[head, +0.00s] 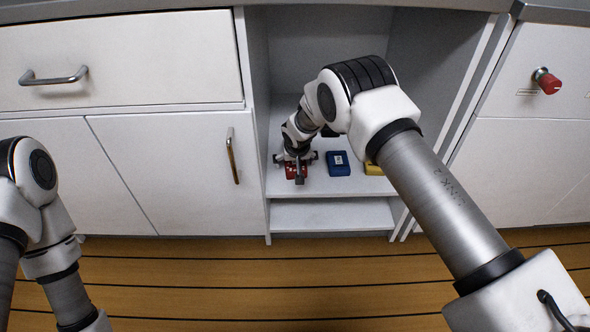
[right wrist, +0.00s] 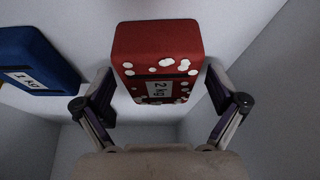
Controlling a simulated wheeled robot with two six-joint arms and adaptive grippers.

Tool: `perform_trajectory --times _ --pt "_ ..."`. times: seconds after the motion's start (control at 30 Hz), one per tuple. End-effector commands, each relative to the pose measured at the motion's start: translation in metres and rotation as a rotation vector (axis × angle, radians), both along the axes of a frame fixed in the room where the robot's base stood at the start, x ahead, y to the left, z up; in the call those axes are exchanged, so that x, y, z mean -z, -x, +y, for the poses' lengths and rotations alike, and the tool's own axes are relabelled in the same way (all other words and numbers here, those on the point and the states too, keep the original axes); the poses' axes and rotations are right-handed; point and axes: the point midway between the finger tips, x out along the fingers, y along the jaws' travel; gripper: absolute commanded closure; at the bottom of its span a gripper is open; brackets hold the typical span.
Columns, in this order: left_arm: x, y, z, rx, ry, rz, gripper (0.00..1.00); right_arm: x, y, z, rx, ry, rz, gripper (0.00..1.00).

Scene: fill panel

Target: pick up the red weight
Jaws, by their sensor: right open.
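The red weight (head: 296,171) stands on the shelf of the open cabinet bay, partly hidden by my right gripper (head: 296,160). In the right wrist view the red weight (right wrist: 157,60) is a block with a "2 kg" label and white spots on it. My right gripper (right wrist: 160,105) is open, with one finger on each side of the lower part of the weight. Some gap shows between fingers and weight; I cannot tell if either touches. My left arm shows at the left of the head view, but its gripper is not in view.
A blue weight (head: 338,163) stands just right of the red one, and it also shows in the right wrist view (right wrist: 38,62). A yellow weight (head: 373,168) is further right, partly behind my arm. The shelf (head: 300,188) has side walls close by. A lower shelf (head: 330,214) looks empty.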

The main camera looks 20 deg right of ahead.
Motion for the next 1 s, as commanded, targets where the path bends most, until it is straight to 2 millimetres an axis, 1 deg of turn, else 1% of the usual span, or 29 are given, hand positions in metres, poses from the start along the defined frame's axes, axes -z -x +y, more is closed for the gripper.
perform_trajectory --times 0.17,0.2,0.27,0.3,0.37,0.4,0.43,0.47,0.5,0.83,1.0 --pt "-0.001 0.000 0.000 0.000 0.000 -0.001 0.60 -0.001 0.000 0.000 0.000 0.000 0.000 0.04" --pt "-0.001 0.000 0.000 0.000 0.000 -0.001 0.60 -0.001 0.000 0.000 0.000 0.000 0.000 0.11" --pt "-0.001 0.000 0.000 0.000 0.000 -0.001 0.60 -0.001 0.000 0.000 0.000 0.000 0.000 0.32" --pt "-0.001 0.000 0.000 0.000 0.000 -0.001 0.60 -0.001 0.000 0.000 0.000 0.000 0.000 0.47" --pt "-0.001 0.000 0.000 0.000 0.000 -0.001 0.60 -0.001 0.000 0.000 0.000 0.000 0.000 0.68" --pt "-0.001 0.000 0.000 0.000 0.000 -0.001 0.60 -0.001 0.000 0.000 0.000 0.000 0.000 0.82" --pt "-0.001 0.000 0.000 0.000 0.000 -0.001 0.60 -0.001 0.000 0.000 0.000 0.000 0.000 0.93" --pt "-0.001 0.000 0.000 0.000 0.000 -0.001 0.60 -0.001 0.000 0.000 0.000 0.000 0.000 1.00" --pt "-0.001 0.000 0.000 0.000 0.000 -0.001 0.60 -0.005 -0.003 0.000 -0.001 -0.001 -0.008 1.00" --pt "-0.004 0.000 0.000 0.000 0.000 -0.001 0.60 -0.008 -0.003 -0.001 -0.001 -0.001 -0.008 1.00" --pt "-0.014 0.000 0.000 0.000 0.000 -0.001 0.60 -0.019 -0.003 -0.004 -0.002 -0.001 -0.009 1.00"
